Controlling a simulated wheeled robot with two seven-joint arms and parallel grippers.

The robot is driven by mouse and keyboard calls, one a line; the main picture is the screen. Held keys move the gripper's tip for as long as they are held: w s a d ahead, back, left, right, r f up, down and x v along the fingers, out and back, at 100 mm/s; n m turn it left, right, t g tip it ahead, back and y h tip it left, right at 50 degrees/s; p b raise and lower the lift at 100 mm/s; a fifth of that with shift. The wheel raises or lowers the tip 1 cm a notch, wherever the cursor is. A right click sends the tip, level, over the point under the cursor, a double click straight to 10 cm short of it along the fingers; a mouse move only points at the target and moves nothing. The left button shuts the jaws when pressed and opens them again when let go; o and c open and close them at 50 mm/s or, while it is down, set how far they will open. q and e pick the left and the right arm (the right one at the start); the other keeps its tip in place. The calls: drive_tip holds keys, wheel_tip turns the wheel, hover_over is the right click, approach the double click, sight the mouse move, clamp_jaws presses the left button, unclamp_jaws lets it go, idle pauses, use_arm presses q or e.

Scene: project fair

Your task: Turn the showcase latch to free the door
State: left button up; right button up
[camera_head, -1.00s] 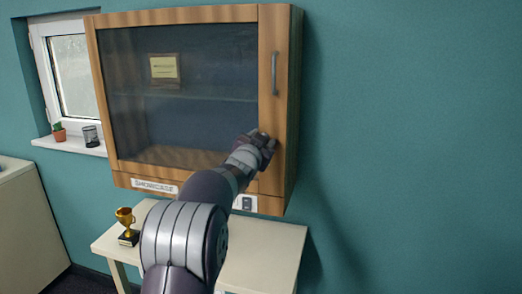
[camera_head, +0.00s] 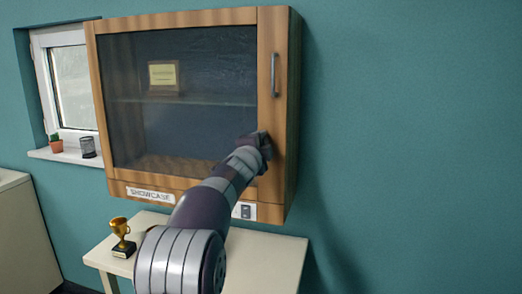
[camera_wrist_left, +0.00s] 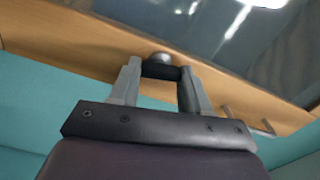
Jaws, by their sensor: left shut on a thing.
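The wooden showcase (camera_head: 292,120) hangs on the wall, and its glass door (camera_head: 200,70) looks closed. A vertical grey door handle (camera_head: 274,74) is on the upper right of the door frame. My left gripper (camera_head: 263,143) is at the lower right of the frame and hides the latch in the head view. In the left wrist view, the fingers of my left gripper (camera_wrist_left: 162,84) are shut on the dark latch (camera_wrist_left: 162,71), which has a rounded grey part behind it. How far the latch is turned is hard to tell. My right gripper is not in view.
A table (camera_head: 270,258) with a gold trophy (camera_head: 121,238) stands below the showcase. A plaque (camera_head: 163,77) is behind the glass. A cactus pot (camera_head: 56,145) and a dark cup (camera_head: 88,147) are on the windowsill. The wall to the right is clear.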

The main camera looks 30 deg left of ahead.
use_arm(q)
drive_tip(key=shift+f+m+b, duration=0.1)
drive_tip(key=shift+m+b, duration=0.2)
drive_tip(key=shift+m, duration=0.8)
drive_tip(key=o, duration=1.1)
drive_tip(key=shift+c, duration=0.2)
drive_tip(key=b+v, duration=0.2)
drive_tip(key=v, duration=1)
drive_tip(key=shift+s+d, duration=0.15)
drive_tip(key=shift+s, duration=0.15)
